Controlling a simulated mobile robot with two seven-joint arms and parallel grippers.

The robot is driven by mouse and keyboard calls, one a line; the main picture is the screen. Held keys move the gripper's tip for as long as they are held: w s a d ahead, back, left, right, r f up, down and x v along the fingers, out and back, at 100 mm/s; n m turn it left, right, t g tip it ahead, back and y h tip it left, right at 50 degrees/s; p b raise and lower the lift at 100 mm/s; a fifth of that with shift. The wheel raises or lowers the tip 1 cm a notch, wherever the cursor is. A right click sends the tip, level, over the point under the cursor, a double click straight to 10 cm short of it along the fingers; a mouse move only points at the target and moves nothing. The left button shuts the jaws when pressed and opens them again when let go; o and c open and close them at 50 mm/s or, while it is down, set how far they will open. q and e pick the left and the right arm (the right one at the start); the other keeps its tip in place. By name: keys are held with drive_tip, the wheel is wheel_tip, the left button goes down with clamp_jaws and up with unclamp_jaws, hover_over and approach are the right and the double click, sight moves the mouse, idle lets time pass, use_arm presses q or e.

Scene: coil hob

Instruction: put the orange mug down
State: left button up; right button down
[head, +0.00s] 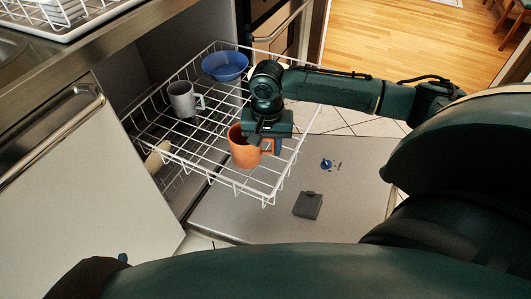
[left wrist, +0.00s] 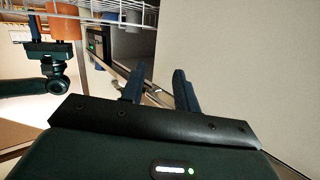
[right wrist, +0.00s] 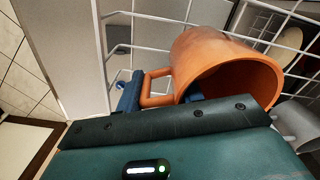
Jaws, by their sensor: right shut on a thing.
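The orange mug (head: 242,150) is at the front right part of the white wire dish rack (head: 227,184). My right gripper (head: 268,138) is shut on the mug at its handle side. In the right wrist view the mug (right wrist: 220,68) lies tilted across the jaws, with its handle (right wrist: 154,88) by one finger (right wrist: 130,95); the other finger is mostly hidden by the mug. I cannot tell whether the mug's base touches the rack wires. My left gripper (left wrist: 158,86) is open and empty in the left wrist view, away from the rack.
A grey mug (head: 183,99) and a blue bowl (head: 225,66) stand in the rack's farther part. The rack is pulled out over the open dishwasher door (head: 345,185), which carries a dark square piece (head: 308,205). The counter edge (head: 95,48) is at the left.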

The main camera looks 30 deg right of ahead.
sight(267, 151)
wheel_tip(267, 151, down, 3)
drive_tip(key=shift+b, duration=0.4)
use_arm(q)
drive_tip(key=shift+w+d+t, duration=0.15)
drive_tip(key=shift+t, duration=0.35)
use_arm(e)
drive_tip(key=shift+r, duration=0.1)
drive_tip(key=c, duration=0.9)
unclamp_jaws()
drive_tip(key=shift+r, duration=0.15)
wheel_tip(267, 151, up, 11)
drive_tip(key=p, duration=0.4)
drive_tip(key=shift+p, duration=0.3)
use_arm(q)
drive_tip(key=shift+s+a+r+n+g+y, duration=0.45)
drive_tip(key=shift+s+a+r+g, duration=0.25)
drive_tip(key=shift+r+g, duration=0.25)
use_arm(e)
drive_tip(key=shift+r, duration=0.35)
